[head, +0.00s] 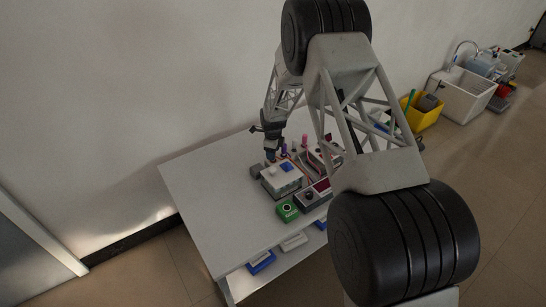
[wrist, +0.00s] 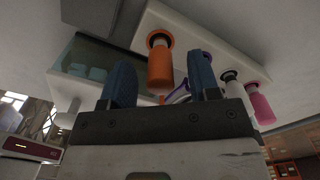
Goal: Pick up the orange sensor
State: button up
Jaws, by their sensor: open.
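The orange sensor (wrist: 160,68) is an upright-looking orange cylinder at the white rack (wrist: 205,50) in the wrist view. It lies between the two blue fingertips of my gripper (wrist: 165,85), which are apart on either side of it. I cannot tell whether the fingers touch it. In the head view my gripper (head: 272,154) is over the far side of the table, above the equipment. The orange sensor cannot be made out in the head view.
Purple, white and pink (wrist: 260,105) sensors stand beside it along the rack. A white device with a blue screen (head: 283,178), a green box (head: 288,211) and other instruments crowd the table (head: 215,208). The table's left side is clear. A wall is behind.

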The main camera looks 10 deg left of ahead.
jog(key=shift+f, duration=0.65)
jog(key=shift+c, duration=0.2)
jog(key=c, duration=1)
